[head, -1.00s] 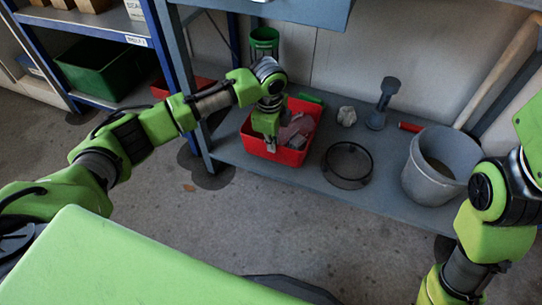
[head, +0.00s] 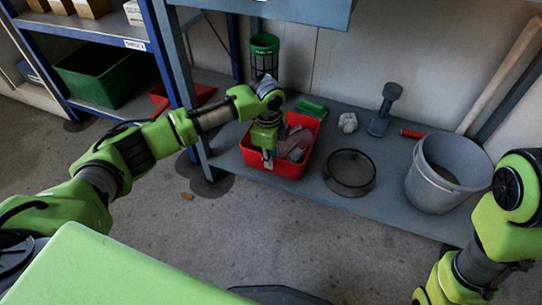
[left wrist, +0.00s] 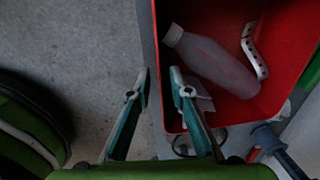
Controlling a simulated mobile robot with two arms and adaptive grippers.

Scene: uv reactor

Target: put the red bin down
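The red bin (head: 300,167) stands on the low grey shelf board (head: 350,204) near its left front end. It looks level. A clear bottle (left wrist: 213,62) and a white strip-like item (left wrist: 254,48) lie in it. My left gripper (head: 267,162) points down at the bin's near left wall. In the left wrist view its fingertips (left wrist: 160,82) are apart, with the bin's rim (left wrist: 157,60) running between them. One finger is outside the wall and the other inside, with gaps visible. My right arm shows at the right, but its gripper is out of the picture.
On the same board are a dark ring-shaped sieve (head: 350,173), a grey bucket (head: 447,172), a dark pestle-like tool (head: 383,110), a white lump (head: 348,122), a green scoop (head: 311,107) and a green-rimmed basket (head: 264,58). A blue shelf post (head: 184,90) stands left of the bin.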

